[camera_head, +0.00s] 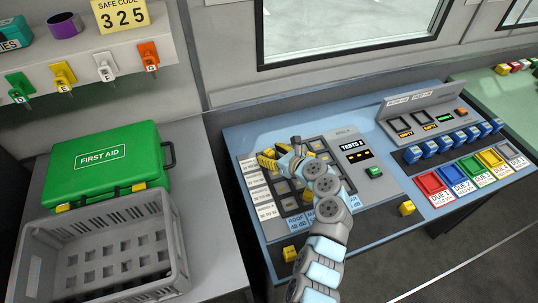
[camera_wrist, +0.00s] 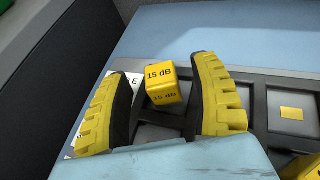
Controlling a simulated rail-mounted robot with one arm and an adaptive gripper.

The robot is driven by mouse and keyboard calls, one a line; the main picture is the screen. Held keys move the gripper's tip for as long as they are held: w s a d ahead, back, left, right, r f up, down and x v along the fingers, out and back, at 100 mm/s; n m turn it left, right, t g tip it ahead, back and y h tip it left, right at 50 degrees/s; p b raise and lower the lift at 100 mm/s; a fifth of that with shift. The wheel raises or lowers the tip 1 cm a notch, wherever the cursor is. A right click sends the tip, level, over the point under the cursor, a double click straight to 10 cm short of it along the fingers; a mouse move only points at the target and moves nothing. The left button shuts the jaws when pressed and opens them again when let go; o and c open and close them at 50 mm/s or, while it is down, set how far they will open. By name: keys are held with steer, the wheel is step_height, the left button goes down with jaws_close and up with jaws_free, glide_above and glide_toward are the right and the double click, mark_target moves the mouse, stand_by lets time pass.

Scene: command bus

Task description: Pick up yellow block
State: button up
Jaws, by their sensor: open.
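A yellow block (camera_wrist: 163,86) marked "15 dB" shows in the wrist view at the edge of a dark grid panel. My gripper (camera_wrist: 160,68) is open around it, one yellow finger on each side, with a gap visible on both sides. In the head view my gripper (camera_head: 275,157) is over the upper left of the grid (camera_head: 293,195), and I cannot make out that block there. Other yellow blocks lie on the blue console: one near its front left (camera_head: 290,253) and one right of the grid (camera_head: 407,208). A yellow corner (camera_wrist: 304,167) shows at lower right in the wrist view.
Left of the blue console (camera_head: 238,138) are a green first aid case (camera_head: 105,165) and an empty grey crate (camera_head: 110,255). At the right stand blue blocks (camera_head: 447,144) and coloured trays (camera_head: 467,192). A raised display panel (camera_head: 420,108) stands behind them.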

steer(key=shift+w+a+f, duration=0.3)
steer(key=shift+w+a, duration=0.05)
steer(key=shift+w, duration=0.05)
jaws_close()
steer(key=shift+r, duration=0.1)
